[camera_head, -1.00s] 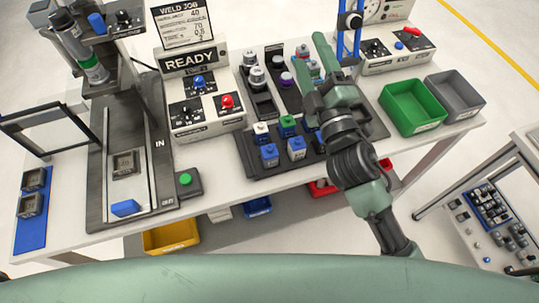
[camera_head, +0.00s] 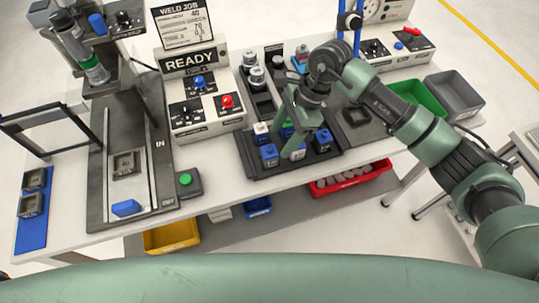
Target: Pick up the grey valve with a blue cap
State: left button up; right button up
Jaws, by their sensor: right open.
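My right gripper (camera_head: 291,141) is open over the front of the black rack (camera_head: 250,172). Its fingers point down among the small capped valves and seem empty. I cannot tell whether a finger touches any valve. My left gripper is out of view.
The READY weld box (camera_head: 195,100) stands left of the rack. Round silver-topped parts (camera_head: 256,78) stand behind. A green bin (camera_head: 428,92) and a grey bin (camera_head: 455,95) are at right, the green partly behind my arm. A red bin (camera_head: 350,178) lies below the table.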

aim_at(272, 147)
jog(key=p+x, duration=0.1)
jog(key=x, duration=0.2)
jog(key=a+p+x, duration=0.1)
jog(key=p+x, duration=0.1)
jog(key=x, duration=0.1)
jog(key=shift+s+a, duration=0.1)
jog(key=shift+f, duration=0.25)
grip_shut()
